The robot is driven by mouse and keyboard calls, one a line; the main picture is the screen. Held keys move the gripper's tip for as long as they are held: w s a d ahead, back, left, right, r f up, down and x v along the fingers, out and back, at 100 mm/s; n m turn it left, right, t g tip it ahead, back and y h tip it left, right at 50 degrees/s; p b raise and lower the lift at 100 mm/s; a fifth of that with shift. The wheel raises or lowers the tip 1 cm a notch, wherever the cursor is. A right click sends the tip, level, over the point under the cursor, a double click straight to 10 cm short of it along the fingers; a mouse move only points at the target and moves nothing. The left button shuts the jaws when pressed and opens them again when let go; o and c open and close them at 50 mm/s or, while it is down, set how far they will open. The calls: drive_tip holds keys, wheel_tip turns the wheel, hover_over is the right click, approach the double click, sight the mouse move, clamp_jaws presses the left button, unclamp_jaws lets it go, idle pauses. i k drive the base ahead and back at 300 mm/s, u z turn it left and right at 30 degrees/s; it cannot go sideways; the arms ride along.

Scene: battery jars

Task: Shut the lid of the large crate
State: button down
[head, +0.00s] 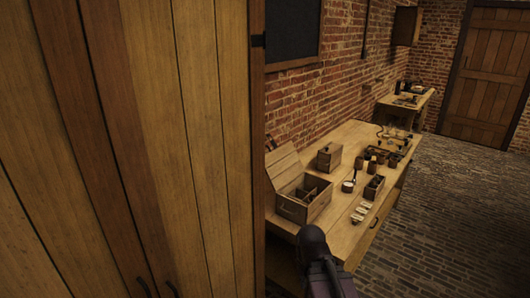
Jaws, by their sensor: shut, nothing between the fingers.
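The large crate (318,211) stands on the near left end of the wooden workbench, close to the cupboard. Its lid (283,164) is open, standing up and tilted back at the crate's far left side. The inside shows dividers, and its contents are too small to tell. A handle shows on the crate's front. A dark part of my arm rises at the bottom of the view, just below and in front of the crate. My gripper's fingers do not show.
A tall wooden cupboard (130,140) fills the left. On the workbench (345,222) are a small wooden box (329,157), an open divided box (374,189), pale pieces at the front edge and several jars. Brick floor (440,215) lies clear to the right.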

sight(292, 161)
drive_tip(key=u, duration=0.65)
drive_tip(key=k, duration=0.15)
drive_tip(key=z, duration=2.55)
drive_tip(key=i, duration=1.3)
drive_tip(key=u, duration=0.05)
